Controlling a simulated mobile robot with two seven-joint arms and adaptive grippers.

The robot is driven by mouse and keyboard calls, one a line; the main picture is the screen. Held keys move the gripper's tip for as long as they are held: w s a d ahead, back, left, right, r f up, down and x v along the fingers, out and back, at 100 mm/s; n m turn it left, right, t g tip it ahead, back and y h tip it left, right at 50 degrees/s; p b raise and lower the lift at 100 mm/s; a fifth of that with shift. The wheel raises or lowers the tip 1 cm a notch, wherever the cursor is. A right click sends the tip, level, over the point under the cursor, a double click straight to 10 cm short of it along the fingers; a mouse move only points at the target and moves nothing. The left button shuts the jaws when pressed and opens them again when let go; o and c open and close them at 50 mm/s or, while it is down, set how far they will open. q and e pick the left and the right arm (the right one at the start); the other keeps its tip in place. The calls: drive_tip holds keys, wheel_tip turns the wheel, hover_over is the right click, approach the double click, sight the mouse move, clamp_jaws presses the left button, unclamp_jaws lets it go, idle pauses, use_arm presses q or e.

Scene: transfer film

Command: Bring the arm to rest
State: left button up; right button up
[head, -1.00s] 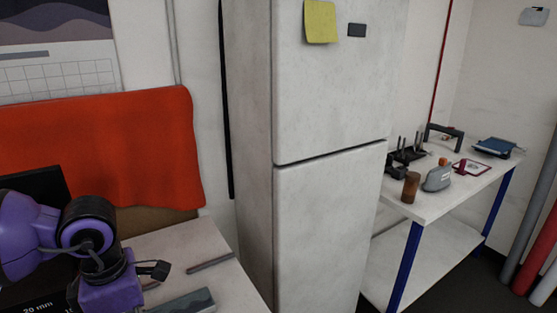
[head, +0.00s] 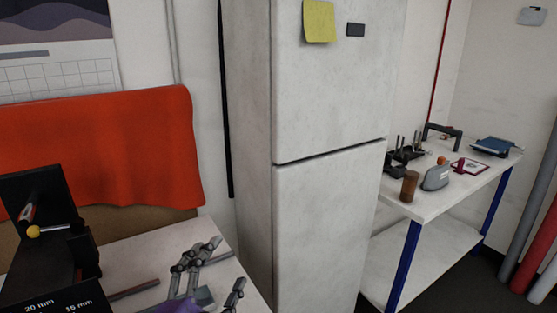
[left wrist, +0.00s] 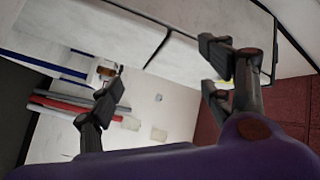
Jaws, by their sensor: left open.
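My left gripper (head: 217,272) is at the bottom of the head view, low over the near white table (head: 135,258). Its two dark fingers are spread apart with nothing between them. In the left wrist view the open fingers of my left gripper (left wrist: 165,70) also show, with the fridge and far bench tilted beyond them. Most of the purple left arm is below the head view's edge. My right gripper is in neither view.
A black holder (head: 45,225) marked 20 mm and 15 mm stands at the left, with a yellow-tipped tool in it. A rod (head: 135,289) lies on the near table. A white fridge (head: 325,225) stands beyond. A white bench (head: 440,203) with several objects stands at the right.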

use_arm(q)
drive_tip(key=s+a+f+n+g+y, duration=0.4)
drive_tip(key=s+a+f+n, duration=0.15)
drive_tip(key=f, duration=0.45)
drive_tip(key=s+a+f+n+g+y, duration=0.3)
drive_tip(key=s+a+f+n+g, duration=0.15)
drive_tip(key=a+f, duration=0.4)
drive_tip(key=s+d+f+n+g, duration=0.15)
drive_tip(key=s+f+g, duration=0.3)
drive_tip(key=s, duration=0.55)
drive_tip(key=s+f+n+g, duration=0.3)
drive_tip(key=s+f, duration=0.3)
drive_tip(key=s, duration=0.3)
drive_tip(key=w+d+f+t+h, duration=0.1)
drive_tip(key=w+d+f+t, duration=0.1)
drive_tip(key=f, duration=0.4)
drive_tip(key=w+d+f+t+h, duration=0.1)
drive_tip(key=w+d+f+t, duration=0.1)
drive_tip(key=w+f+t, duration=0.2)
wheel_tip(320, 180, down, 2)
drive_tip(key=shift+w, duration=0.4)
drive_tip(key=shift+d+m, duration=0.1)
drive_tip(key=shift+m, duration=0.15)
